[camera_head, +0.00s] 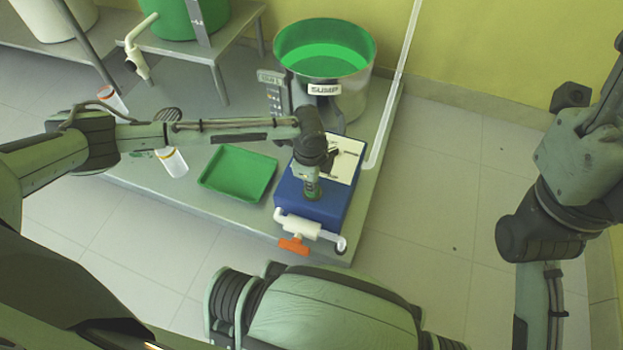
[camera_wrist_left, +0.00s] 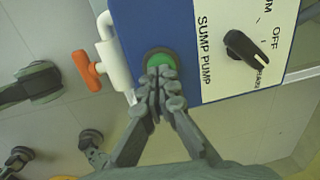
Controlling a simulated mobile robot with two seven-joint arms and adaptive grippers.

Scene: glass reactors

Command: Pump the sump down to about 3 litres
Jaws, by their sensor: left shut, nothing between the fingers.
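The steel sump (camera_head: 345,100) stands at the back of the platform, labelled SUMP, with green liquid (camera_head: 325,58) inside. A grey gauge strip (camera_head: 274,95) stands at its left; its marks are too small to read. The blue pump box (camera_head: 333,207) is in front. In the left wrist view its white panel (camera_wrist_left: 215,75) reads SUMP PUMP. A black knob (camera_wrist_left: 245,48) there points to the lower right, at a word I cannot read clearly. My left gripper (camera_head: 312,195) is shut and empty, its fingertips (camera_wrist_left: 158,82) at the green button (camera_wrist_left: 157,57); whether they press it I cannot tell.
An orange valve handle (camera_head: 294,244) sits on the white pipe at the box's front, roughly along the pipe. A green tray (camera_head: 238,173) lies left of the box. Orange-capped jars (camera_head: 173,163) are nearby. A green tank (camera_head: 180,15) stands behind. My right arm (camera_head: 580,160) is over clear floor.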

